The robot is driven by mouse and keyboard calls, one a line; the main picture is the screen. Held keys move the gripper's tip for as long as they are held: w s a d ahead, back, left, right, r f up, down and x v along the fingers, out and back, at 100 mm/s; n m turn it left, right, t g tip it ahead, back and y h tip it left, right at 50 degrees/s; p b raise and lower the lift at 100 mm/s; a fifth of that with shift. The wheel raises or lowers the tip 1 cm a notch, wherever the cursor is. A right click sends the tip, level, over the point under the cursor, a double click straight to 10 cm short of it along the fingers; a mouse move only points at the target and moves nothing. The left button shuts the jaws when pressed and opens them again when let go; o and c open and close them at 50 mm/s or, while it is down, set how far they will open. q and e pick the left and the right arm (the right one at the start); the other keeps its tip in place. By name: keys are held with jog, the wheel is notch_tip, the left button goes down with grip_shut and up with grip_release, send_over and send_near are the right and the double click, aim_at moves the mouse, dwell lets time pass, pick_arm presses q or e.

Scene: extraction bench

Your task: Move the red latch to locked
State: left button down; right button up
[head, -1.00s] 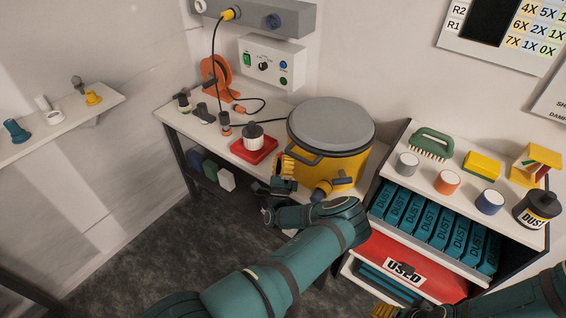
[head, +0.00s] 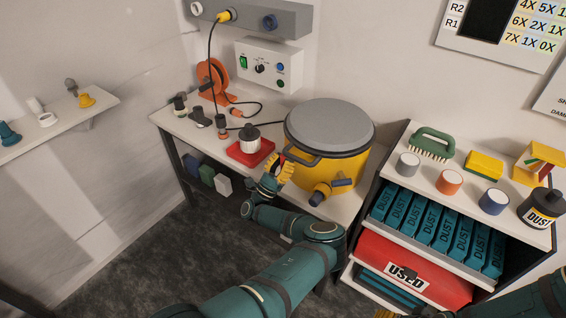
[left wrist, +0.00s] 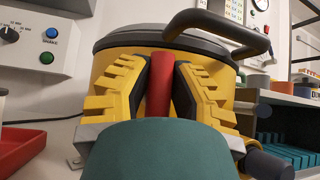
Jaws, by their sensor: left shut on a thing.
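The yellow drum (head: 340,172) with a grey lid (head: 330,122) stands on the bench. The red latch (left wrist: 160,88) is on its front side, upright between my finger pads in the left wrist view, under the dark lid handle (left wrist: 222,27). My left gripper (head: 282,165) is shut on the latch; it also shows large in the left wrist view (left wrist: 160,95). The latch's lower end is hidden by my gripper. Only a yellow bit of my right gripper (head: 385,314) shows at the bottom edge, so its jaws cannot be read.
A red tray (head: 240,152) with a white, black-topped bottle (head: 249,138) is left of the drum. A capped hose port (head: 321,193) juts from the drum's front. At right, a shelf unit (head: 398,180) holds dust packs, with a red "USED" bin (head: 440,285) below.

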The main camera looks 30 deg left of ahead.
pick_arm(q)
jog(key=shift+r+m+h, duration=0.1)
jog(key=shift+m+h, duration=0.3)
jog(key=shift+m, duration=0.1)
jog(key=shift+d, duration=0.1)
jog(key=c, duration=0.8)
grip_release()
jog(key=shift+c, duration=0.2)
jog(key=shift+n+y, duration=0.5)
jog(key=shift+y, duration=0.1)
